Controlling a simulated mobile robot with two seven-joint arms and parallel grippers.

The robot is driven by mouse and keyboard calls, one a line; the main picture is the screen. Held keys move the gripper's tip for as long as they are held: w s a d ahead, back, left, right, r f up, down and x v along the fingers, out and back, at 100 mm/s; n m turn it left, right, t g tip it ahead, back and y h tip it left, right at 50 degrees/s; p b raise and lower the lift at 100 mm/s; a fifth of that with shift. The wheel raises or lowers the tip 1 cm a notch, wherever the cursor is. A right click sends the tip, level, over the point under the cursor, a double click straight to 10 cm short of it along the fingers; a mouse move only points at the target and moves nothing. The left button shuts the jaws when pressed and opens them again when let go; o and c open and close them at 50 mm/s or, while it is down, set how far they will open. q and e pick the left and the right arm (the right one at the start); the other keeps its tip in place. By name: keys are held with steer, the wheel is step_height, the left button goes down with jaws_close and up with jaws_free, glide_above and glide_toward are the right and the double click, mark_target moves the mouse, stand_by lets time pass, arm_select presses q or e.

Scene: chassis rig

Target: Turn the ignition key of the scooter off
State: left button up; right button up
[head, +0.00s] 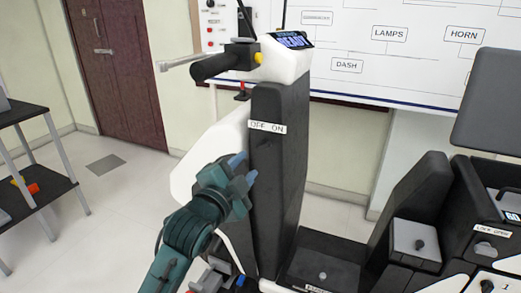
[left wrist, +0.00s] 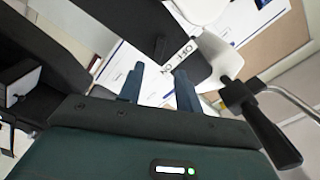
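The scooter's black front column (head: 280,165) stands in the middle of the head view with a white OFF/ON label (head: 267,127). The label also shows in the left wrist view (left wrist: 179,53). A small dark shape just below the label may be the ignition key, but it is too dark to tell its turn. The dash display (head: 292,40) is lit and seems to read READY. My left gripper (head: 243,167) is just left of and below the label, close to the column. Its two fingers (left wrist: 160,88) are apart with nothing visibly between them. My right gripper is out of view.
The handlebar grip (head: 213,66) and brake lever (head: 190,61) stick out left above my gripper. A shelf (head: 30,190) stands at far left. Open floor lies between shelf and scooter.

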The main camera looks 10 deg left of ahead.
mark_target(262, 148)
arm_select(q)
steer(key=w, duration=0.2)
steer(key=w+d, duration=0.1)
steer(key=w, duration=0.5)
steer(key=shift+w+d, duration=0.2)
steer(key=shift+d, duration=0.1)
steer(key=shift+c, duration=0.5)
jaws_close()
